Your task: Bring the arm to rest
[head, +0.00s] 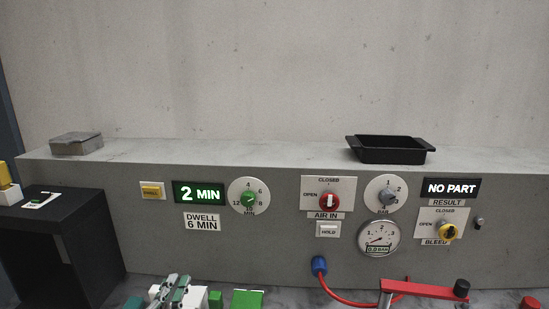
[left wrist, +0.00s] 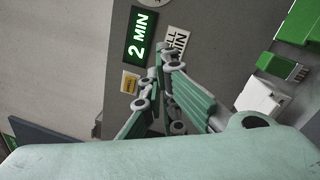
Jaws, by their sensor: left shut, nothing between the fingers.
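My left gripper (head: 172,289) shows at the bottom edge of the head view, left of centre, in front of the grey panel. In the left wrist view its green fingers (left wrist: 160,62) come together at the tips, shut and empty. Most of the left arm is out of the head view. My right gripper is in neither view.
The grey panel (head: 280,260) carries a dwell display (head: 198,193) reading 2 MIN, knobs, a gauge (head: 378,238) and a NO PART display (head: 451,188). A black tray (head: 388,157) and a grey block (head: 76,143) sit on its ledge. A black stand (head: 78,222) is at left; a red clamp (head: 420,290) and green blocks (head: 247,299) are low in front.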

